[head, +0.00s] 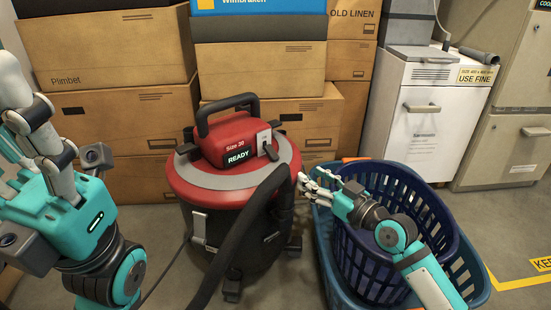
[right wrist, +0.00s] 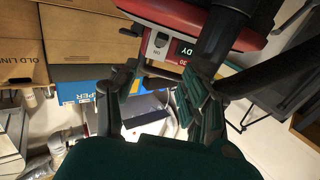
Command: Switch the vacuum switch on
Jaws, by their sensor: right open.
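The red-topped vacuum (head: 190,187) stands on the floor, its display reading READY. Its switch (head: 266,142) is a light plate with a dark lever beside the display. In the right wrist view the plate of the switch (right wrist: 160,44) shows an ON mark; the lever is hard to make out there. My right gripper (head: 309,184) is open and empty, apart from the switch, to its lower right in the head view; its spread fingers also show in the right wrist view (right wrist: 155,105). My left gripper (head: 45,150) is at the left edge, its fingertips unclear.
The thick black hose (head: 243,235) rises in front of the vacuum, between its body and my right gripper. Nested blue baskets (head: 325,255) stand under my right arm. Stacked cardboard boxes (head: 110,60) are behind, and a white cabinet (head: 430,125) is at the back right.

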